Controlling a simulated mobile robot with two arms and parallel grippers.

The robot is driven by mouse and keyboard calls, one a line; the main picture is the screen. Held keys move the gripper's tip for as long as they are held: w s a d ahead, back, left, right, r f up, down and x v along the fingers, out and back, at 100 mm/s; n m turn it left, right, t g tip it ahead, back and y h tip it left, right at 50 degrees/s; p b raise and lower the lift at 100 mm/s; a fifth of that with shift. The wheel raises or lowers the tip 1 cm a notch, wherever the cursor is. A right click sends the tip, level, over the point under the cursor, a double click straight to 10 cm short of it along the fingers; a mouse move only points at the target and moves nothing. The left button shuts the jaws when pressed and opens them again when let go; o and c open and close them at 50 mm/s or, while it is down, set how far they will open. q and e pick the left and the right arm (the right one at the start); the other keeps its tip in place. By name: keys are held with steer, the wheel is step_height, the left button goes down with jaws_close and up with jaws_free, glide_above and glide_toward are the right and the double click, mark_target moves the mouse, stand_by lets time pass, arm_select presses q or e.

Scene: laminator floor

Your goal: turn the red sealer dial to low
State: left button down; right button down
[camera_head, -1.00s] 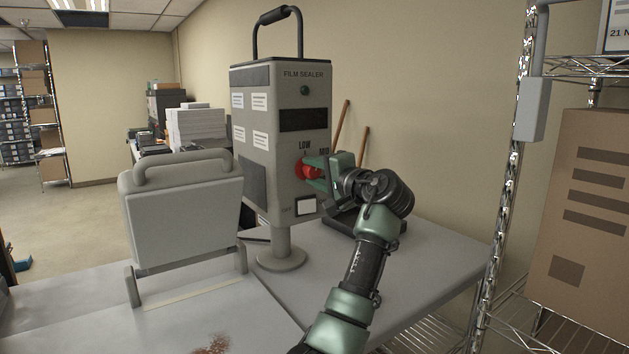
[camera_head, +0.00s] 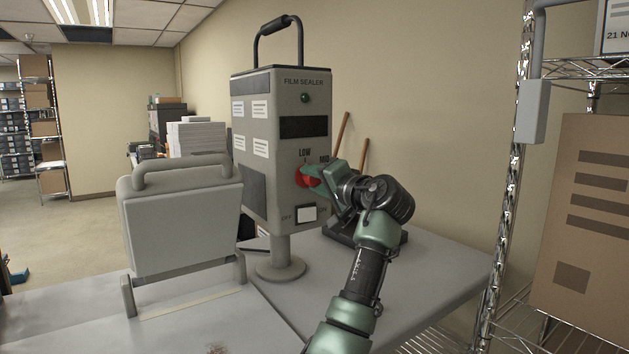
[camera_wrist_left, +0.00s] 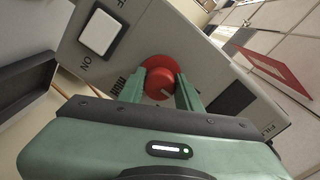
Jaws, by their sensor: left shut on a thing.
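The film sealer (camera_head: 282,140) is a grey box on a post, standing on the table, with LOW and MID printed on its front. Its red dial (camera_head: 304,178) sits below the LOW label. My left gripper (camera_head: 314,175) is shut on the dial from the right. In the left wrist view, the red dial (camera_wrist_left: 160,80) lies between my two green fingers (camera_wrist_left: 161,92). A pale mark shows on the dial's face there. Part of the dial is hidden by the fingers in the head view. My right gripper is not in view.
A white OFF/ON switch (camera_head: 306,214) is just below the dial. A grey lidded machine (camera_head: 183,225) stands to the left on the table. A wire shelf with a cardboard box (camera_head: 590,230) is at the right. The table (camera_head: 440,262) is clear at the right front.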

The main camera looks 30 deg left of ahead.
arm_select(q)
steer(key=c, duration=1.1)
jaws_free()
steer(key=shift+c, duration=0.2)
steer(key=shift+o, duration=0.7)
steer(key=shift+a, duration=0.15)
steer(key=b+v, duration=0.2)
steer(key=v, duration=0.5)
steer(key=shift+d+b, duration=0.35)
steer(key=shift+d, duration=0.05)
